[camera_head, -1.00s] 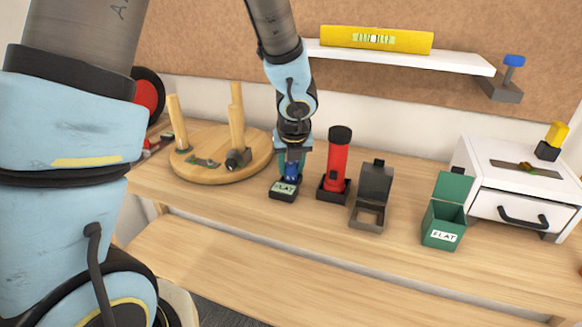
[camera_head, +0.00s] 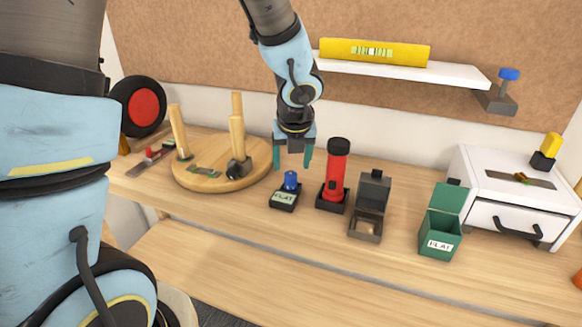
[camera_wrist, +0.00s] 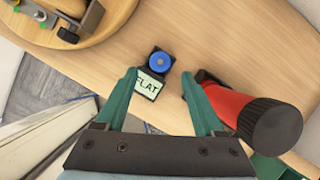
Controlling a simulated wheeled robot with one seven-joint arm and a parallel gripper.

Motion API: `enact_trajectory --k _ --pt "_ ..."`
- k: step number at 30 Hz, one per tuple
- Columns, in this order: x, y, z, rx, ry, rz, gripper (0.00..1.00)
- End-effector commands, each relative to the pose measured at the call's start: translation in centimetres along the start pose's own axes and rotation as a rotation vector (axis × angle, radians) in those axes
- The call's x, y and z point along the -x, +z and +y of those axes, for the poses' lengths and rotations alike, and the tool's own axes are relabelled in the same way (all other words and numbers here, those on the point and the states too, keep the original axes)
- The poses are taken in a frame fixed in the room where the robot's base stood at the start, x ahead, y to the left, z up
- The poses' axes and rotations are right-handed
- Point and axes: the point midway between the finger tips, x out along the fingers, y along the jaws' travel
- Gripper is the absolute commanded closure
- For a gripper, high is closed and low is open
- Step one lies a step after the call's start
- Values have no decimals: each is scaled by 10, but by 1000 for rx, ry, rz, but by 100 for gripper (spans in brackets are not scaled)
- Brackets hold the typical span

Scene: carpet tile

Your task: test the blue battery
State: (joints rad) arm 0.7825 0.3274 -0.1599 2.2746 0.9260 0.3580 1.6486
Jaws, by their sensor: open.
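The blue battery (camera_head: 290,180) stands upright in a small black holder (camera_head: 284,203) whose plate reads FLAT. In the wrist view the round blue top of the battery (camera_wrist: 161,63) shows just beyond my fingertips, with the FLAT plate (camera_wrist: 149,84) beside it. My gripper (camera_head: 293,160) is open and empty, above the battery and apart from it. In the wrist view my gripper (camera_wrist: 160,80) has its two green fingers spread on either side of the FLAT plate.
A red torch (camera_head: 337,170) stands close right of the holder. A round wooden board (camera_head: 215,178) with pegs is left. A dark open box (camera_head: 368,210), a green FLAT bin (camera_head: 439,232) and a white drawer unit (camera_head: 505,200) stand right. A shelf (camera_head: 400,65) hangs above.

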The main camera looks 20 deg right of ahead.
Motion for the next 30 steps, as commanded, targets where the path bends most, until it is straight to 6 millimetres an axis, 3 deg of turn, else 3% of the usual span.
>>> enact_trajectory --k 3,9,17,20,23,26,30 --pt "28 2 1 3 -1 -2 30" --pt "51 1 0 2 0 -1 30" --pt "56 0 1 5 1 1 30" --pt "55 1 13 94 13 9 30" --pt "52 3 46 368 47 29 30" --pt "51 1 96 821 105 51 30" --pt "53 -14 167 1565 201 56 30"
